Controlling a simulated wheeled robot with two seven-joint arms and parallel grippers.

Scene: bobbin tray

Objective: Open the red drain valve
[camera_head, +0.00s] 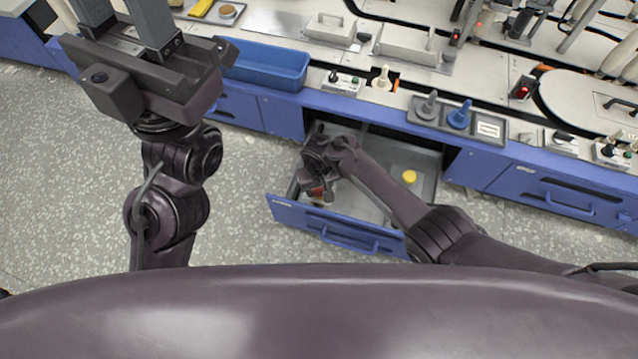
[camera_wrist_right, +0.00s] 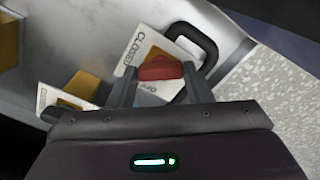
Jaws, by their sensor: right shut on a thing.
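The red drain valve handle (camera_wrist_right: 160,70) shows in the right wrist view between the two fingers of my right gripper (camera_wrist_right: 160,85), which is shut on it. A white plate (camera_wrist_right: 150,52) behind the handle reads "CLOSED", with "OPEN" partly hidden lower down. In the head view my right gripper (camera_head: 322,192) reaches into the pulled-out blue drawer (camera_head: 335,236), near its front left corner. Only a bit of red shows there. My left gripper (camera_head: 128,25) is raised at the upper left, its fingers apart and nothing seen between them.
A blue tray (camera_head: 265,66) and switches sit on the bench above. Speckled floor is clear around the drawer.

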